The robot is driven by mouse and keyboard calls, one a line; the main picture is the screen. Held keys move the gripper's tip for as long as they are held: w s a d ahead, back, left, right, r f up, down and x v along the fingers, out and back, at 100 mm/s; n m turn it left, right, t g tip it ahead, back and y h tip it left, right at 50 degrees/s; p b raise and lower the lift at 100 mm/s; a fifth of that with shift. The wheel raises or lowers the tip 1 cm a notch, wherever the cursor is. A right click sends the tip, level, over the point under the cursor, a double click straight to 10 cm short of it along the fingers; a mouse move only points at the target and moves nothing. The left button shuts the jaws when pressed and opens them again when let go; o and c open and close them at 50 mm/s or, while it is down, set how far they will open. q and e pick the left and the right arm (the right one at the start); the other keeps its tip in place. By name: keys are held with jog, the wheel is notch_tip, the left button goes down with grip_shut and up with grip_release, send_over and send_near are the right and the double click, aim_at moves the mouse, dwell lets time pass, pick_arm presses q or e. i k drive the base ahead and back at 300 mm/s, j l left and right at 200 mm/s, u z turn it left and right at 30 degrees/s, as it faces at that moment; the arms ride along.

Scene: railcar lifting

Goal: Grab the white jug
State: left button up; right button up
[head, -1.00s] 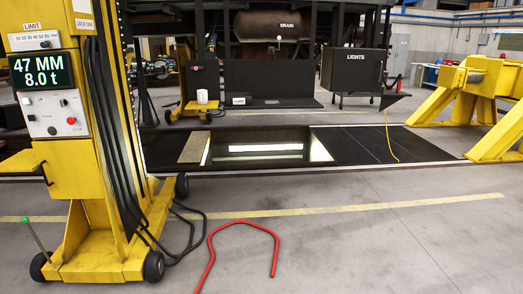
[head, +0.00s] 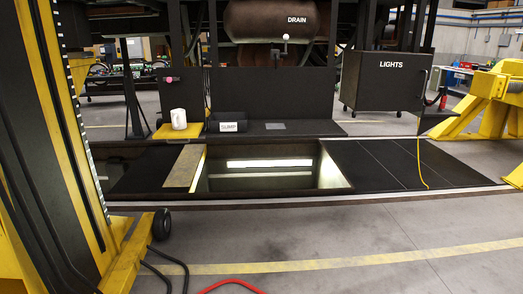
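The white jug (head: 179,118) stands upright on a small yellow platform (head: 178,131) beyond the pit, left of centre in the head view. A handle seems to show on its side, but it is too small to be sure. Neither of my grippers shows in the head view.
A pit opening (head: 262,168) with a reflective floor lies between me and the jug, with black covers (head: 400,163) to its right. A yellow lifting jack (head: 60,150) stands close on the left. A red hose (head: 232,284) and black cables lie on the floor. The grey floor ahead is otherwise clear.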

aim_at(179, 118)
jog(key=i+l+u, duration=0.1)
jog(key=i, duration=1.9)
